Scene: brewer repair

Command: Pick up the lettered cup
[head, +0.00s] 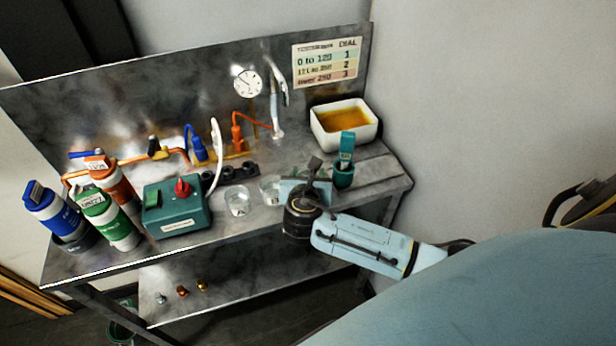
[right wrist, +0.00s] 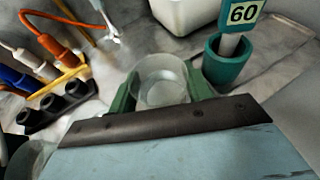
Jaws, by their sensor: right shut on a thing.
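My right gripper (head: 308,178) is over the bench near its front edge. In the right wrist view its two green fingers (right wrist: 162,92) are shut on a clear cup (right wrist: 160,78), one on each side. The cup looks upright; I cannot tell whether it touches the bench. In the head view the gripper hides most or all of the held cup. Clear cups (head: 237,201) and (head: 270,188) show left of the gripper; I cannot tell whether the nearer one is the held cup. No letter is readable. My left gripper is not in view.
A white tub (head: 345,132) of amber liquid is behind. A green box (head: 178,212) with a red knob and several bottles (head: 110,222) stand left. Black sockets (head: 232,173) lie behind the cups.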

